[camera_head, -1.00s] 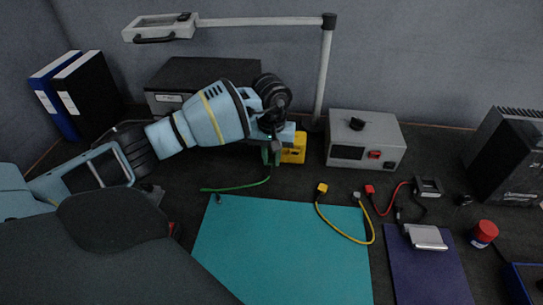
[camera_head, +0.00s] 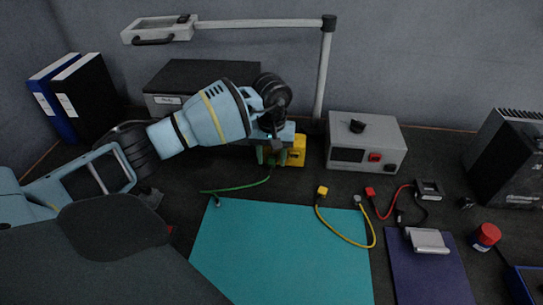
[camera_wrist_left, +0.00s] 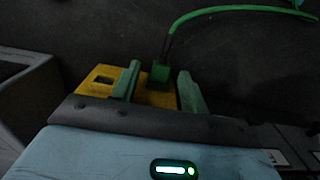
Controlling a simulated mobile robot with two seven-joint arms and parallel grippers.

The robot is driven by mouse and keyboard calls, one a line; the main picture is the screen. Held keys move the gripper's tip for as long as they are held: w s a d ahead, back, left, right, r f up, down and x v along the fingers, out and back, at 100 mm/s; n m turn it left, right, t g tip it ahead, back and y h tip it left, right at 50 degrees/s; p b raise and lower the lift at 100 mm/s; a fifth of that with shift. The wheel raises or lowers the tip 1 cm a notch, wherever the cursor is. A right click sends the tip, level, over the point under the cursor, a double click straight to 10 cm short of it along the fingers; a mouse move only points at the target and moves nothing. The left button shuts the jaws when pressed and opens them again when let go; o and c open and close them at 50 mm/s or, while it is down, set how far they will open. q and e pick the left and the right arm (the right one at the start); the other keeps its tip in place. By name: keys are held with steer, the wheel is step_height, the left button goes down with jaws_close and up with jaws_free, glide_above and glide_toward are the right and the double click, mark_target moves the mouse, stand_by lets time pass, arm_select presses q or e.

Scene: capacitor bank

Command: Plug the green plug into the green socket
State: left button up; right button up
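My left gripper (camera_head: 271,156) is at the yellow block (camera_head: 299,150) behind the teal mat. In the left wrist view its two green fingers (camera_wrist_left: 159,86) stand apart, with a gap on both sides of the green plug (camera_wrist_left: 160,72). The plug stands at the yellow block (camera_wrist_left: 100,78), its green cable (camera_wrist_left: 220,8) curving away. I cannot tell how deep it sits. The green socket is not seen; plug and fingers cover that part of the block. A dark square opening shows in the block beside the left finger. My right gripper is not in view.
A grey power box (camera_head: 364,142) stands right of the block and a dark box (camera_head: 200,80) behind my arm. A lamp post (camera_head: 322,80) rises behind. Yellow (camera_head: 345,237) and red (camera_head: 390,205) cables lie to the right.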

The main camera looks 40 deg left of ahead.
arm_select(q)
step_height(320, 180, up, 8)
steer(key=shift+f, duration=0.1)
stand_by(0.5)
stand_by(0.4)
